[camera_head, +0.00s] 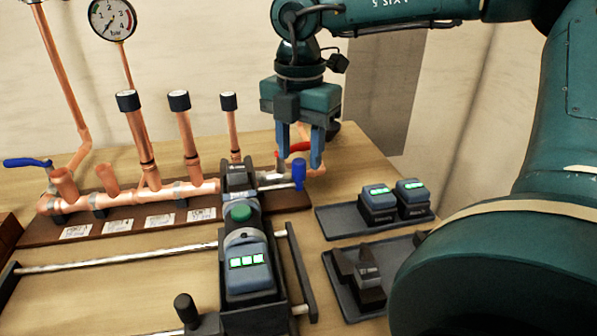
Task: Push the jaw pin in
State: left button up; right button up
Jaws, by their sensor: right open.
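A dark press tool with a green button (240,213) and a blue battery showing green lights (249,272) sits on a carriage in front of the copper manifold (120,197). A small blue knob (299,176), which looks like the jaw pin's head, stands at the right of the tool's jaw end (238,180). A grey rod runs left from it towards the jaw; how deep it sits I cannot tell. My right gripper (300,166) points down with its two blue fingers apart, one on each side of the knob in the picture. Contact is unclear. My left gripper is out of view.
A red valve handle (293,149) shows between my right fingers. Two spare batteries (378,201) stand on a dark tray (335,222); a dark jaw-like part (368,277) lies on a nearer tray. A rail (110,260) crosses the table. My right arm fills the right side.

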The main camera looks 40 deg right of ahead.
notch_tip(320, 180, down, 5)
dwell(0.3)
grip_shut()
dwell(0.4)
